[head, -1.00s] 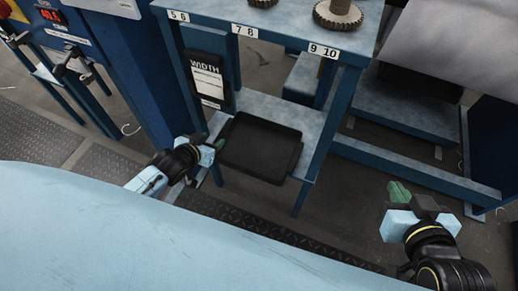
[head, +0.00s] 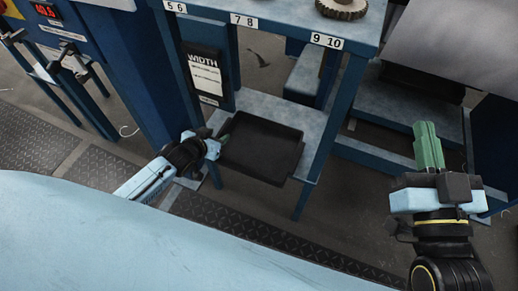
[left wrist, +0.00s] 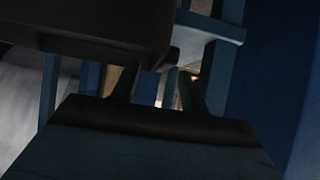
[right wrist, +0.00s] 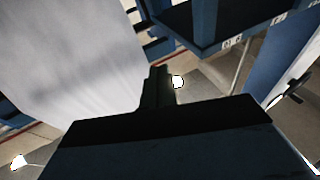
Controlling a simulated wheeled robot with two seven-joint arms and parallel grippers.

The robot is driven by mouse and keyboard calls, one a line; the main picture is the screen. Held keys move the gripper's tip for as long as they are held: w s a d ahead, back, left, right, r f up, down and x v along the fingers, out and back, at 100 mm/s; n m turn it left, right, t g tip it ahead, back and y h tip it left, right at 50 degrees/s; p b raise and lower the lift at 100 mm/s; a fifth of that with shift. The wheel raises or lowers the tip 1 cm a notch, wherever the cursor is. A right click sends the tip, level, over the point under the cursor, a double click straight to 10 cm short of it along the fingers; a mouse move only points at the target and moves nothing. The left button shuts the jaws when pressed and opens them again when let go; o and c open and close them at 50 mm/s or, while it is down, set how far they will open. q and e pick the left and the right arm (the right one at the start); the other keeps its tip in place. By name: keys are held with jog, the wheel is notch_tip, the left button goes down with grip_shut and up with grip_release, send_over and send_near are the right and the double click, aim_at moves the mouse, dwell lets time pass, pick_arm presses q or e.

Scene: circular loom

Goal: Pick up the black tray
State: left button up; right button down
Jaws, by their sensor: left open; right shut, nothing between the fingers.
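The black tray (head: 262,148) lies flat on the lower shelf of the blue stand, near its front edge. Its dark side also fills the upper left of the left wrist view (left wrist: 90,30). My left gripper (head: 224,136) is at the tray's left side, very close to its edge. Its fingers (left wrist: 158,92) are apart and hold nothing; I cannot tell whether they touch the tray. My right gripper (head: 428,145) is to the right of the stand, away from the tray. Its green fingers are together and empty, as the right wrist view also shows (right wrist: 157,88).
The blue stand's upper shelf (head: 290,28), labelled along its edge, overhangs behind the tray. A blue leg (head: 318,150) stands right of the tray. A WIDTH card holder (head: 205,75) hangs behind left. A large white roll (head: 455,40) is at the upper right.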

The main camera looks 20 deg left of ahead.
aim_at(221, 133)
pick_arm(q)
jog(key=shift+b+x, duration=0.6)
jog(key=shift+x, duration=0.2)
jog(key=shift+w+f+b, duration=0.45)
jog(key=shift+w+f, duration=0.05)
jog(key=shift+f, duration=0.05)
jog(key=shift+w+f, duration=0.1)
jog(key=shift+w, duration=0.2)
pick_arm(e)
jog(key=shift+s+d+r+t+y, duration=0.1)
jog(key=shift+s+r+t+y, duration=0.25)
jog(key=shift+r+t, duration=0.55)
jog(key=shift+s+a+r+t+y, duration=0.1)
jog(key=shift+s+r+t+y, duration=0.1)
jog(key=shift+s+r+t, duration=0.55)
jog(key=shift+s+d+r+t+y, duration=0.1)
jog(key=shift+s+r+t+y, duration=0.2)
jog(key=shift+r+t, duration=0.7)
pick_arm(q)
grip_shut()
